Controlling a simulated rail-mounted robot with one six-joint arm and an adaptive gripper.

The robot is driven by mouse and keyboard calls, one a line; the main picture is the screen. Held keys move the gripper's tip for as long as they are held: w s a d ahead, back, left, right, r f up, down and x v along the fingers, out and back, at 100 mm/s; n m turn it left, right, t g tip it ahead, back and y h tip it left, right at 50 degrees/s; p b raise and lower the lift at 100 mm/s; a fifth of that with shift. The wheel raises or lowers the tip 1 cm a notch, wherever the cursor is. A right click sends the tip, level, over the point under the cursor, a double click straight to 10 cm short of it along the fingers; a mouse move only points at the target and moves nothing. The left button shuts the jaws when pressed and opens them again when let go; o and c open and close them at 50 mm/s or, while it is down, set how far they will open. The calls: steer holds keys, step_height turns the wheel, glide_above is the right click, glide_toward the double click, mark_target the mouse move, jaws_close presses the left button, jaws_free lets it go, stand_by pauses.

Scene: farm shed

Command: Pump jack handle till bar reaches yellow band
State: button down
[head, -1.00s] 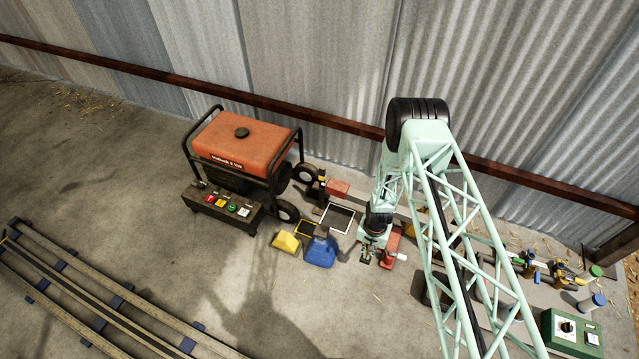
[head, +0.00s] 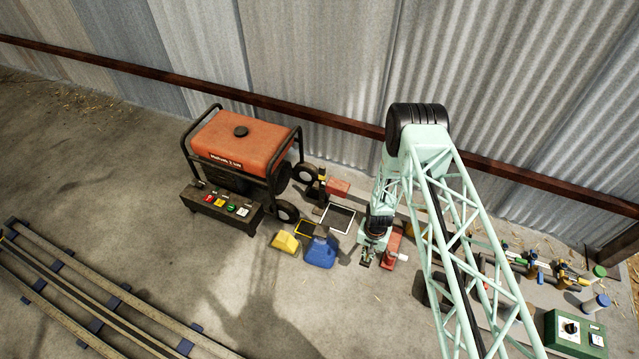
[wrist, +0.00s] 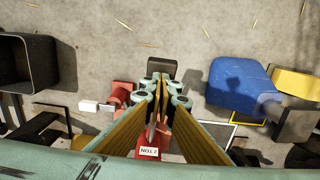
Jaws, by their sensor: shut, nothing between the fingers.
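A red jack (wrist: 180,133) with a white label reading "2 TON", upside down, sits below my gripper in the wrist view. It also shows as a red body (head: 393,243) beside my gripper in the head view. A white-ended piece (wrist: 88,106) sticks out to the left of the red parts; I cannot tell whether it is the handle. My gripper (wrist: 160,88) is shut and empty, its fingertips over the jack's area. Contact cannot be told. My fingers hide part of the jack. I cannot make out the bar against a yellow band.
An orange generator (head: 240,140) stands further left. Valves (head: 530,262) and a green box (head: 574,335) are at right. The corrugated wall (head: 310,60) is behind. Open floor lies in front.

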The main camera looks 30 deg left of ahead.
steer(key=shift+w+f+b, duration=0.15)
steer(key=shift+f+b, duration=0.95)
steer(key=shift+f, duration=1.45)
steer(key=shift+w+f, duration=0.15)
steer(key=shift+f, duration=0.95)
steer(key=shift+r, duration=0.15)
steer(key=shift+s+r+p, duration=0.2)
steer(key=shift+r+p, duration=0.55)
steer(key=shift+r, duration=0.7)
steer(key=shift+s+r+p, duration=0.15)
steer(key=shift+r+p, duration=0.6)
steer(key=shift+r, duration=0.65)
steer(key=shift+s+r+p, duration=0.1)
steer(key=shift+r+p, duration=0.9)
steer(key=shift+r, duration=1.3)
